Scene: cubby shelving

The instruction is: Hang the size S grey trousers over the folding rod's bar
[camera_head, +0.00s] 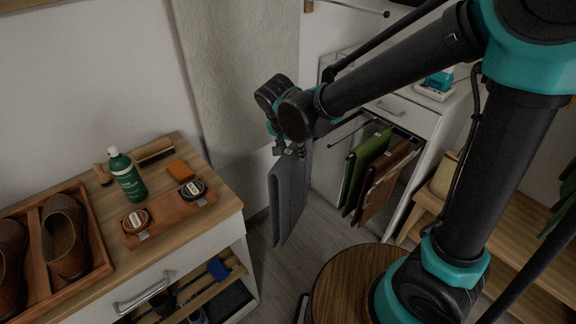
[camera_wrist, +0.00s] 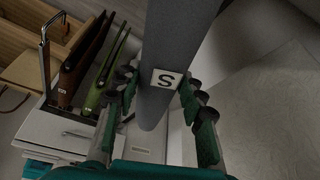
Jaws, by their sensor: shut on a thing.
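My gripper (camera_head: 290,149) is shut on the grey trousers (camera_head: 288,195), which hang folded and roughly upright below it, clear of the floor. In the wrist view, my gripper (camera_wrist: 160,84) has a finger on each side of the grey trousers (camera_wrist: 176,35), near a white tag with a black S (camera_wrist: 166,79). A thin bar (camera_head: 352,132) shows right of the trousers, at the white cabinet, apart from them. Another thin rod with a rounded end (camera_head: 350,8) sticks out near the wall at the top. I cannot tell which is the folding rod.
Green trousers (camera_head: 362,162) and brown trousers (camera_head: 385,182) hang at the white cabinet (camera_head: 412,116). A shoe-care bench (camera_head: 217,206) with a green bottle (camera_head: 126,175) stands left. A round wooden top (camera_head: 345,280) is in front. Bare floor (camera_head: 275,262) lies below the grey trousers.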

